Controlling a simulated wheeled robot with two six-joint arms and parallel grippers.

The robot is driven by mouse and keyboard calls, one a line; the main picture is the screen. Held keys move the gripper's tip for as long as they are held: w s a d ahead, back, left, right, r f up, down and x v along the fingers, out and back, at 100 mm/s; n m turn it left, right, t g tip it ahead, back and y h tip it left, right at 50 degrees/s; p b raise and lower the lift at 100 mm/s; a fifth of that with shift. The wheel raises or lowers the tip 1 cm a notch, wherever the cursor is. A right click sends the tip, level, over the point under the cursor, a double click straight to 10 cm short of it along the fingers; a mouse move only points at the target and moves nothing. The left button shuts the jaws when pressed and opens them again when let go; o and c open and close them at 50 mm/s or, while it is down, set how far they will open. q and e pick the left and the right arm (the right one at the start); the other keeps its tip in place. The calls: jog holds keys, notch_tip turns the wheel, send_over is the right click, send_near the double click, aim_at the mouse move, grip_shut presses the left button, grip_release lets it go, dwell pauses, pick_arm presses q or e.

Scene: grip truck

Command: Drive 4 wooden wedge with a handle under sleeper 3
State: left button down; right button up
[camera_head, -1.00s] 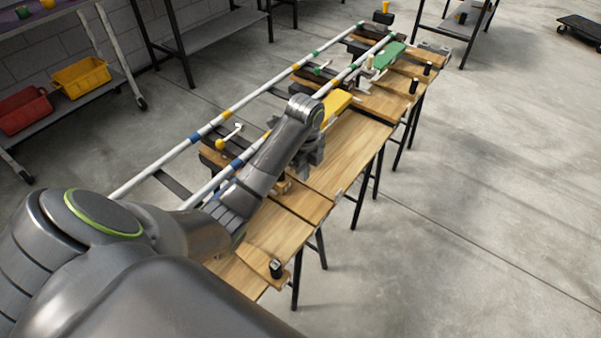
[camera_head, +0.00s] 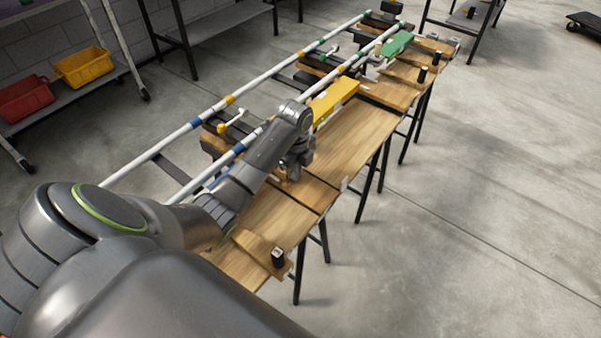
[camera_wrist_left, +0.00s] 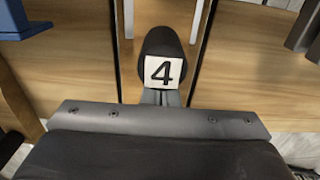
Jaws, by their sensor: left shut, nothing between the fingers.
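My left gripper (camera_head: 296,172) is low over the wooden table, on the near side of the yellow block. In the left wrist view, its shut, empty fingers (camera_wrist_left: 164,98) point at a black rounded handle (camera_wrist_left: 161,52) with a white label reading 4. The fingertips are right by the handle; I cannot tell whether they touch it. In the head view the gripper hides this handle. Dark sleepers lie under the white rails (camera_head: 190,128); no number shows, so I cannot tell which is sleeper 3. My right gripper is out of view.
A yellow block (camera_head: 335,98) and a green block (camera_head: 397,43) lie along the near rail. Other black handles stand at the near end (camera_head: 278,257) and far end (camera_head: 422,75) of the table (camera_head: 350,138). A blue block (camera_wrist_left: 22,20) shows in the wrist view.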

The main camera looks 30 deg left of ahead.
pick_arm(q)
jog(key=shift+a+r, duration=0.1)
jog(key=shift+a, duration=0.25)
jog(key=a, duration=0.1)
jog(key=a+p, duration=0.1)
jog(key=shift+w+a+r, duration=0.1)
jog(key=shift+w+a, duration=0.05)
jog(key=shift+a, duration=0.15)
jog(key=shift+a+f, duration=0.2)
jog(key=shift+a, duration=0.1)
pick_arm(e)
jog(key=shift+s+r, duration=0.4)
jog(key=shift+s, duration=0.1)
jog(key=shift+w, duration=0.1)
